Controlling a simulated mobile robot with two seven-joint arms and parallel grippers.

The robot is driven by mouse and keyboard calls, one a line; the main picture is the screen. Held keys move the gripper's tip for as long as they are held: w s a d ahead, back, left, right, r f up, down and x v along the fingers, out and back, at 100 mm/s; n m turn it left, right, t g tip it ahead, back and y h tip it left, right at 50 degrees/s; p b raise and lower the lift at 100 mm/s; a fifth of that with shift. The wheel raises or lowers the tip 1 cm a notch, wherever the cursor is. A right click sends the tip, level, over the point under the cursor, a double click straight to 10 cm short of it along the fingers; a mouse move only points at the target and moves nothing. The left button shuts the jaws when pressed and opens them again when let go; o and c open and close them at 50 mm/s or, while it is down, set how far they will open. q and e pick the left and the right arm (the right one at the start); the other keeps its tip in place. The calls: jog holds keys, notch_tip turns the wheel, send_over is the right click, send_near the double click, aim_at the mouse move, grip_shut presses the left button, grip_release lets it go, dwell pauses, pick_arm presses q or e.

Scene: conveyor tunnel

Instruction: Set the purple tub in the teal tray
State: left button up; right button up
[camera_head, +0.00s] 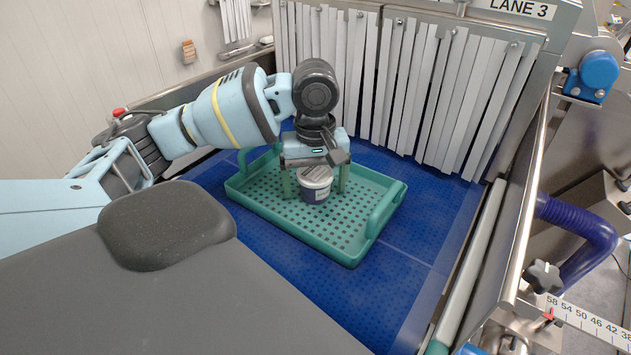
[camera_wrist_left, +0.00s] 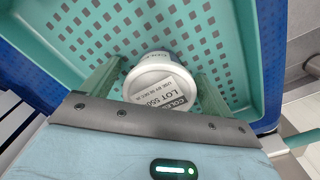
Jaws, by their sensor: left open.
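The purple tub (camera_head: 317,194), dark-sided with a pale, labelled lid, stands upright inside the teal tray (camera_head: 387,209), on its perforated floor. In the left wrist view, the tub's white lid (camera_wrist_left: 160,83) with printed text faces the camera, and the teal tray (camera_wrist_left: 246,50) surrounds it. My left gripper (camera_head: 315,180) points down over the tub. Its two greenish fingers stand on either side of the tub, open, with a visible gap from it at least on one side. My right gripper is not in view.
The tray lies on a blue conveyor belt (camera_head: 412,268). Hanging grey strip curtains (camera_head: 440,95) close off the tunnel behind it. A metal side rail (camera_head: 478,240) runs along the right. The belt in front of the tray is clear.

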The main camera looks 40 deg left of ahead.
aim_at(316, 173)
pick_arm(q)
notch_tip(316, 173, up, 10)
jog(key=shift+p, duration=0.85)
jog(key=shift+r, duration=0.95)
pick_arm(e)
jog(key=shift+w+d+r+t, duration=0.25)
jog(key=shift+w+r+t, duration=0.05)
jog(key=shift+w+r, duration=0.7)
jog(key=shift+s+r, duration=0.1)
